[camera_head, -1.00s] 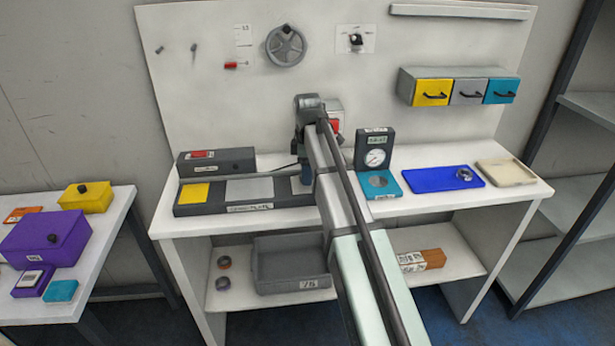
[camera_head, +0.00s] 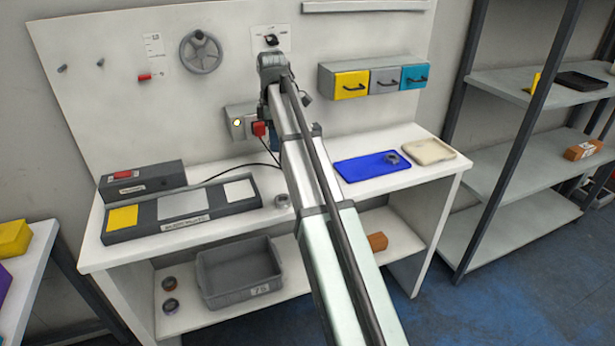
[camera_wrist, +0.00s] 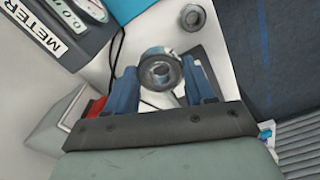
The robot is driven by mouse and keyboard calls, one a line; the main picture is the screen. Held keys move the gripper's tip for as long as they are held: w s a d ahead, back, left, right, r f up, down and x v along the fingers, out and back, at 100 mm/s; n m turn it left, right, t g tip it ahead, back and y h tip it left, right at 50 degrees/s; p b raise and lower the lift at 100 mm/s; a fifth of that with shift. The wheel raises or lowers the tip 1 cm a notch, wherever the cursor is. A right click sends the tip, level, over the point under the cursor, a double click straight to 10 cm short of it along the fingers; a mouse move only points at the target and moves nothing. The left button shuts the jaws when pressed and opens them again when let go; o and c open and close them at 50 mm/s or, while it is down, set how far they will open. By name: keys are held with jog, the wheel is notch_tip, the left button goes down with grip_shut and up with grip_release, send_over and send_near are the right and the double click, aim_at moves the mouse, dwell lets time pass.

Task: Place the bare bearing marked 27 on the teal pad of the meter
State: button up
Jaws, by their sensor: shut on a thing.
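In the wrist view my gripper (camera_wrist: 160,88) is shut on a grey metal bearing (camera_wrist: 157,70), held between its two blue fingers. No number can be read on this bearing. The meter (camera_wrist: 72,28) is at the upper left of the wrist view, with its dial partly in sight. The teal pad (camera_wrist: 122,9) shows at the top edge, apart from the held bearing. In the head view my arm hides most of the meter and pad, and the held bearing cannot be made out.
Another bearing (camera_head: 282,200) stands on the white bench near its front edge; a ring also shows in the wrist view (camera_wrist: 193,17). A blue mat (camera_head: 360,168) carries one bearing (camera_head: 392,158), beside a cream tray (camera_head: 428,151). A three-pad grey block (camera_head: 235,206) lies left.

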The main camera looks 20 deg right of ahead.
jog(key=d+r+m, duration=0.1)
jog(key=d+r, duration=0.3)
jog(key=d, duration=0.7)
notch_tip(320, 180, down, 17)
jog(key=n, duration=0.3)
jog(key=shift+f, duration=0.1)
jog(key=shift+f, duration=0.1)
jog(key=o, duration=1.2)
jog(key=shift+o, duration=0.2)
notch_tip(320, 180, up, 12)
dwell(0.3)
